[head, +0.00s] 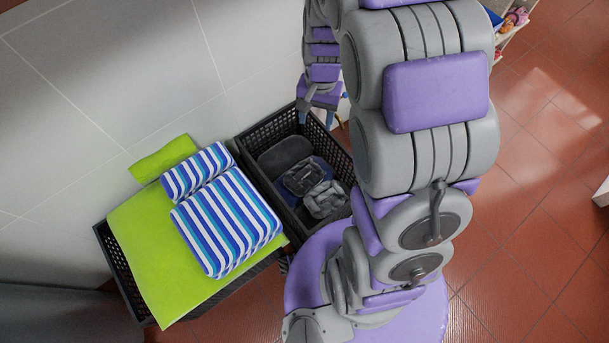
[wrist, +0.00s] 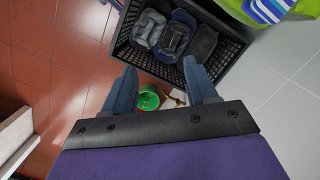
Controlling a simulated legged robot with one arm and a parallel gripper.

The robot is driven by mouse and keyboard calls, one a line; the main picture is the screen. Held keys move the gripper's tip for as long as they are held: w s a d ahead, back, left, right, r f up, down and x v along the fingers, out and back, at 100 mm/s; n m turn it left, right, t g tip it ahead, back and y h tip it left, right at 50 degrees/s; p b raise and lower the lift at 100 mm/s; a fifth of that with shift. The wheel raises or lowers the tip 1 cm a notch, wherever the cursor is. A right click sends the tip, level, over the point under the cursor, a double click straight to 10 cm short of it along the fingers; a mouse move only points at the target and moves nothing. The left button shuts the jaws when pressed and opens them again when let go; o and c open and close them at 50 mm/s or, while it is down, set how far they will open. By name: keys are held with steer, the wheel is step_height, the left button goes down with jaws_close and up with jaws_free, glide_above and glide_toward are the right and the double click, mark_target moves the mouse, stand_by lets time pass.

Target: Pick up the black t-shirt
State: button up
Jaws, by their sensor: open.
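A black folded garment (head: 284,151), which looks like the black t-shirt, lies in the black crate (head: 250,160) at the end nearest the wall. In the wrist view it is the right-hand dark bundle (wrist: 203,42). A dark grey folded piece on blue cloth (head: 303,177) lies beside it, and a lighter grey bundle (head: 325,199) lies at the other end. My gripper (head: 317,117) is at the crate's far side in the head view. In the wrist view its two blue fingers (wrist: 160,66) are apart and empty, with the garments beyond the fingertips.
Left of the crate, a second black basket (head: 118,268) bears green cloth (head: 150,262) and blue-and-white striped folded cloth (head: 225,222). A grey tiled wall (head: 100,70) stands behind. A green round thing (wrist: 147,98) shows below the fingers. Red tiled floor (head: 540,200) is open at right.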

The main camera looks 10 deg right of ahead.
steer(key=w+f+m+p, duration=0.1)
steer(key=w+f+m, duration=0.1)
steer(key=w+f, duration=0.3)
steer(key=w+f+m, duration=0.1)
steer(key=w+f, duration=0.2)
steer(key=f, duration=0.5)
steer(key=m+b, duration=0.1)
steer(key=m, duration=0.3)
glide_above(304, 170)
steer(key=shift+y, duration=0.3)
steer(key=f, duration=3)
steer(key=shift+w+f, duration=0.3)
steer(key=shift+w, duration=0.1)
steer(key=f, duration=0.2)
steer(key=f+b, duration=0.1)
steer(key=s+f, duration=0.1)
steer(key=f, duration=0.1)
steer(key=shift+f+b, duration=0.3)
steer(key=shift+b, duration=0.1)
steer(key=shift+r, duration=0.1)
steer(key=shift+c, duration=0.3)
jaws_close()
